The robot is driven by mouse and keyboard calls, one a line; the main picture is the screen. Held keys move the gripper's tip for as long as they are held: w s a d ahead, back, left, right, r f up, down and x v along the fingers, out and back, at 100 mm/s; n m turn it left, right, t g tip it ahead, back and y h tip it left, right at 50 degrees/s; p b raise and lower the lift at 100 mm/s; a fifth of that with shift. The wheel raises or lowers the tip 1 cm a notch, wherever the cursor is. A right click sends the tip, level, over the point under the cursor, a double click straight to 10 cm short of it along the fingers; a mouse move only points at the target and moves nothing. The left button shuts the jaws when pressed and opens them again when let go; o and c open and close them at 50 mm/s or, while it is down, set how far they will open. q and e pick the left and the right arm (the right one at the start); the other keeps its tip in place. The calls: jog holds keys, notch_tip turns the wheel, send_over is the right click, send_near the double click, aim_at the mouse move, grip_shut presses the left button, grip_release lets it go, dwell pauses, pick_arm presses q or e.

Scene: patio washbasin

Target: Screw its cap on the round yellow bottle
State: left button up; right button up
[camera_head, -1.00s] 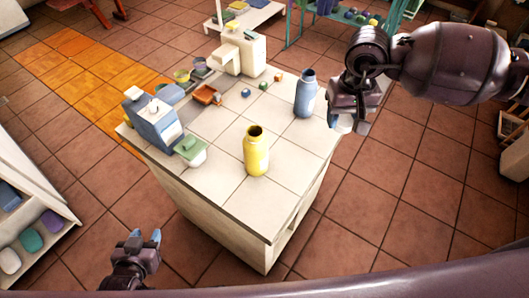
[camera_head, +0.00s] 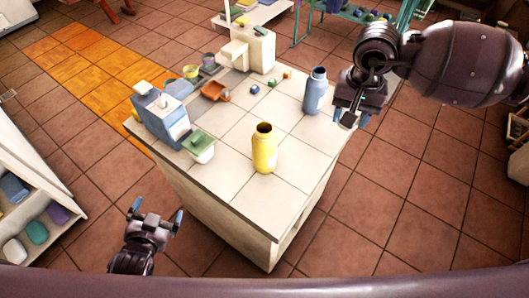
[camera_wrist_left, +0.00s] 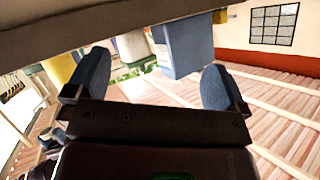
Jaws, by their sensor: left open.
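The round yellow bottle (camera_head: 264,152) stands upright on the tiled counter, its dark mouth open and uncapped. I cannot pick out its cap for certain; small coloured pieces lie farther back on the counter. My left gripper (camera_head: 157,210) is open and empty, off the counter's near left side and well apart from the bottle. Its two blue fingers stand wide apart in the left wrist view (camera_wrist_left: 154,82). My right gripper (camera_head: 357,121) hangs by the counter's right edge, near a blue bottle (camera_head: 315,94). Whether it is open or holds anything is unclear.
The counter (camera_head: 225,185) also bears a blue dispenser (camera_head: 165,118) and a green-lidded pot (camera_head: 199,147) at left, with an orange scoop-like tray (camera_head: 215,91) behind. A shelf (camera_head: 50,245) stands at far left. Counter room around the yellow bottle is clear.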

pick_arm(q)
jog(key=w+d+r+m+t+h, duration=0.25)
jog(key=w+m, duration=0.25)
jog(key=m, duration=0.3)
jog(key=m+g+h+b, duration=0.3)
jog(key=m+h, duration=0.8)
jog(key=m, duration=1.8)
send_near(265, 147)
jog(key=shift+t, duration=0.25)
jog(key=a+f, duration=0.1)
jog(key=w+a+f, duration=0.2)
jog(key=shift+w+a, duration=0.25)
jog(key=shift+a, duration=0.15)
jog(key=m, duration=0.1)
jog(key=d+m+g, duration=0.1)
jog(key=m, duration=0.2)
jog(key=shift+d+f+g+h+b, duration=0.3)
jog(key=shift+f+g+h, duration=0.05)
jog(key=shift+f+g, duration=0.05)
pick_arm(e)
jog(key=w+a+r+m, duration=0.1)
jog(key=a+m, duration=0.8)
jog(key=m, duration=0.3)
jog(key=w+a+r+m, duration=0.1)
jog(key=a+m, duration=0.8)
jog(key=m, duration=0.4)
jog(key=shift+w+a+m, duration=0.3)
pick_arm(q)
jog(key=shift+d, duration=0.1)
